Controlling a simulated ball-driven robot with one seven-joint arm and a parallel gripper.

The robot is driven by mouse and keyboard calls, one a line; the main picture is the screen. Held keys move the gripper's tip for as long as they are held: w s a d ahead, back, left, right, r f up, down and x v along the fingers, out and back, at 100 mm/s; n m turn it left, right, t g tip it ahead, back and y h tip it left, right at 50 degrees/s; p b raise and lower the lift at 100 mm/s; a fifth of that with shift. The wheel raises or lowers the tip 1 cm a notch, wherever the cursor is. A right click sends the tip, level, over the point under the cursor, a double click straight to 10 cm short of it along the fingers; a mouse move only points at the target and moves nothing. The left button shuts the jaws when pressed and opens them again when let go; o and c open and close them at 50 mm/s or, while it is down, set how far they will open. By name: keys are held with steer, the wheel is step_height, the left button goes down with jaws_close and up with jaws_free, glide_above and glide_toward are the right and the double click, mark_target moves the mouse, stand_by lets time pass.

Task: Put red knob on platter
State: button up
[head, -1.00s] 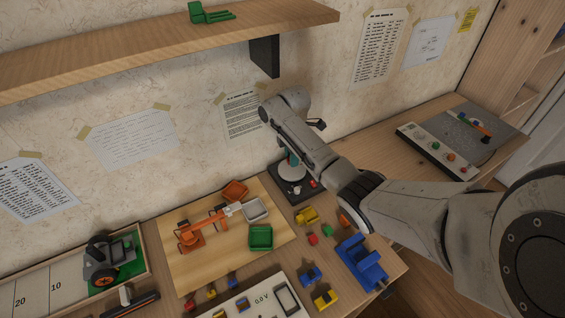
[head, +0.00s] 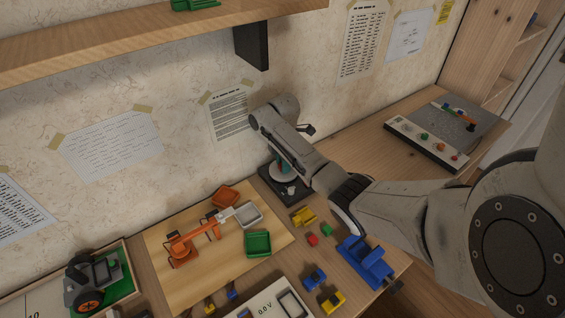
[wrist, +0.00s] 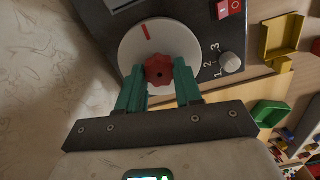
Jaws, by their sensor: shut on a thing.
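The red knob (wrist: 158,71) is lobed and sits between the green fingers of my gripper (wrist: 159,85) in the wrist view. My gripper is shut on it. The platter (wrist: 185,42) is a white disc with a red mark, on a dark box. The knob overlaps the disc's lower part in the wrist view; I cannot tell whether they touch. In the head view my gripper (head: 276,168) is over the white platter (head: 284,177), and the knob is not clearly visible there.
The dark box (head: 268,186) carries a small numbered dial (wrist: 230,62) and a red switch (wrist: 229,8). The wall (wrist: 40,80) is close on the left. Yellow (head: 303,217), green (head: 258,243) and blue (head: 365,262) pieces lie in front.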

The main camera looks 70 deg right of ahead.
steer(key=o, duration=1)
steer(key=shift+r, duration=3.8)
